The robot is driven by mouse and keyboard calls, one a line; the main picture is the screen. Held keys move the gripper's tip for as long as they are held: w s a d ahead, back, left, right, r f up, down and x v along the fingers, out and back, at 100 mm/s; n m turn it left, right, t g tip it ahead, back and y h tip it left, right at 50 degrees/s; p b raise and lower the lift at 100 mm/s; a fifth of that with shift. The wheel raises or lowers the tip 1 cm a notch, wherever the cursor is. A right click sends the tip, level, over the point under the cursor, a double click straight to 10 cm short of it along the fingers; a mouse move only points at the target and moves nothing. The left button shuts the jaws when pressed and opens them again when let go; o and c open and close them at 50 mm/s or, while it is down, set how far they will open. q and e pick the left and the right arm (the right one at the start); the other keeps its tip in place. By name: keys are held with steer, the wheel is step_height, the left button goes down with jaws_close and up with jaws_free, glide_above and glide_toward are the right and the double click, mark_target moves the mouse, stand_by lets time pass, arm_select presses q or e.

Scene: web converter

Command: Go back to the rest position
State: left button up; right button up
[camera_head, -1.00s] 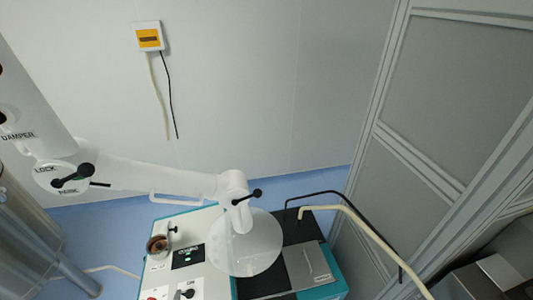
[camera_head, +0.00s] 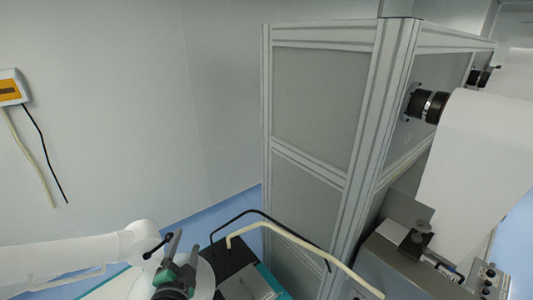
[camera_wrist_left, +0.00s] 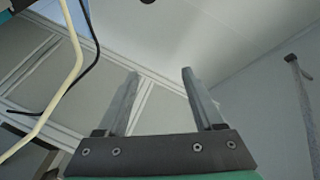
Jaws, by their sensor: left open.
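My left gripper (camera_head: 184,250) shows at the bottom of the head view, with grey fingers and a dark and teal body. Its two fingers stand apart with nothing between them. In the left wrist view the open fingers (camera_wrist_left: 159,78) point at the wall and a framed grey panel, and the gap is empty. My right gripper is not in view.
A framed grey enclosure (camera_head: 315,110) and a white roll (camera_head: 485,150) stand right.

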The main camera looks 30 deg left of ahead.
arm_select(q)
steer(key=w+d+r+n+t+h, duration=0.1)
steer(key=d+r+t, duration=0.15)
steer(key=r, duration=0.55)
steer(key=w+d+r+t, duration=0.2)
steer(key=d+r, duration=0.1)
steer(key=r, duration=0.4)
steer(key=s+d+r+n+t+h, duration=0.1)
steer(key=s+d+r+t+h, duration=0.2)
steer(key=r, duration=0.5)
steer(key=s+d+r+n+t+h, duration=0.1)
steer(key=s+d+r+t+h, duration=0.2)
steer(key=r, duration=0.6)
steer(key=s+d+r+n+t+h, duration=0.1)
steer(key=s+d+r+t+h, duration=0.2)
steer(key=s+d+r, duration=0.3)
step_height(320, 180, up, 3)
steer(key=shift+s+d+h, duration=0.2)
steer(key=shift+d+h, duration=0.1)
steer(key=shift+d, duration=0.1)
